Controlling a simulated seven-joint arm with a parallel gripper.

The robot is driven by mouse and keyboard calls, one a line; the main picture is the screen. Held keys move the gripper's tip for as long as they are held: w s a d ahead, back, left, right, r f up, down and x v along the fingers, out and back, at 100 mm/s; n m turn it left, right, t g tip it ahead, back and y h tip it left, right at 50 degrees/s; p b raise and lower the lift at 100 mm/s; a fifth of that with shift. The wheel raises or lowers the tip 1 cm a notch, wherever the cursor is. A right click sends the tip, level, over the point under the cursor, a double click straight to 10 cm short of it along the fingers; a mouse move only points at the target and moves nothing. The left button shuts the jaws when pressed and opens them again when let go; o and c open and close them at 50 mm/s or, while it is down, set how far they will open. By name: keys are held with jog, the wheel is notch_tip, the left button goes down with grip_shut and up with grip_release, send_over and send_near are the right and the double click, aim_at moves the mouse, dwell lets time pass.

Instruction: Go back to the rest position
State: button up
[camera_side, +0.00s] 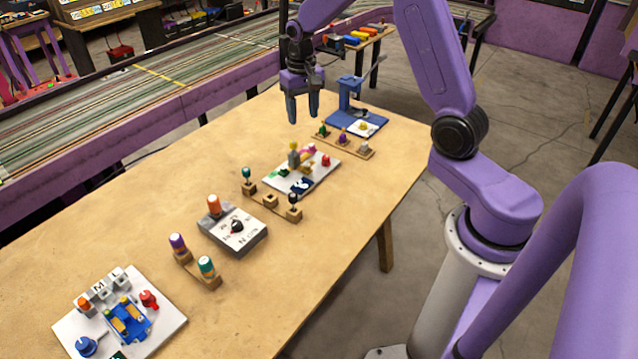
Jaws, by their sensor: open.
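My gripper (302,108) hangs above the far part of the wooden table (330,230), with its fingers pointing down. The fingers are spread apart with nothing between them. It is to the left of the blue stand (347,95) and behind the white board with small coloured pieces (301,172). No rest position is marked in this view. I cannot tell exactly how high the fingertips are above the tabletop.
Along the table stand a wooden strip with small figures (343,139), a peg strip (271,200), a grey box with an orange knob (232,231), two capped pegs (195,262) and a white board (165,312). A striped track (130,105) runs behind. The table's left side is clear.

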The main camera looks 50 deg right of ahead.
jog(key=s+a+r+n, duration=0.3)
jog(key=s+a+n, duration=0.1)
jog(key=s+a, duration=0.3)
jog(key=s+a+r+n, duration=0.2)
jog(key=s+a+n, duration=0.2)
jog(key=s+a, duration=0.3)
jog(key=s+r+n, duration=0.1)
jog(key=s+n, duration=0.8)
jog(key=s, duration=1)
jog(key=shift+s+a+r, duration=0.15)
jog(key=shift+s+a, duration=0.05)
jog(key=shift+a, duration=0.15)
